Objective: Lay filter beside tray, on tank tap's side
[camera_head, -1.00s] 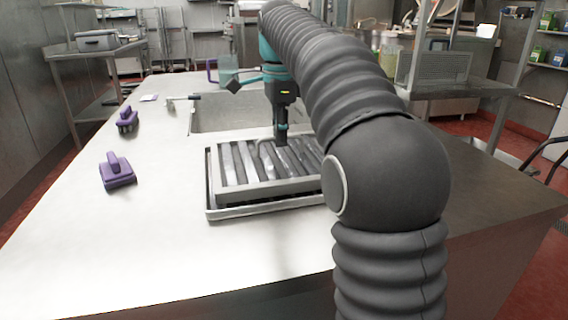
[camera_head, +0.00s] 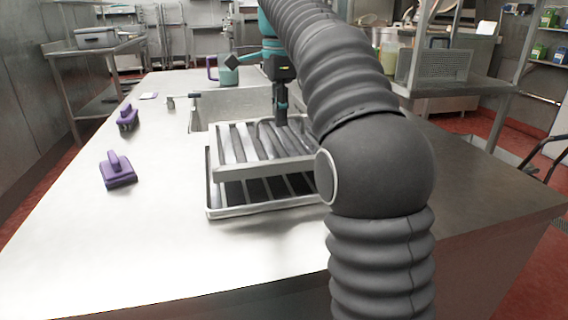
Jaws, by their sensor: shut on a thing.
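The filter (camera_head: 265,170) is a grey metal frame with slanted slats. It hangs level above the tray (camera_head: 268,210), a shallow metal pan with a raised rim on the counter. A gap shows between them at the front. My gripper (camera_head: 281,120) is shut on the filter near its far middle; the fingertips are partly hidden. The tank (camera_head: 215,110) is a steel basin sunk in the counter behind the tray. Its tap (camera_head: 182,98) is at the tank's left edge. My arm hides the right ends of filter and tray.
The counter (camera_head: 160,235) is clear just left of the tray. A purple-handled scrubber (camera_head: 117,172) lies farther left, and another purple brush (camera_head: 128,118) lies behind it. A teal jug (camera_head: 228,72) with a purple handle stands beyond the tank.

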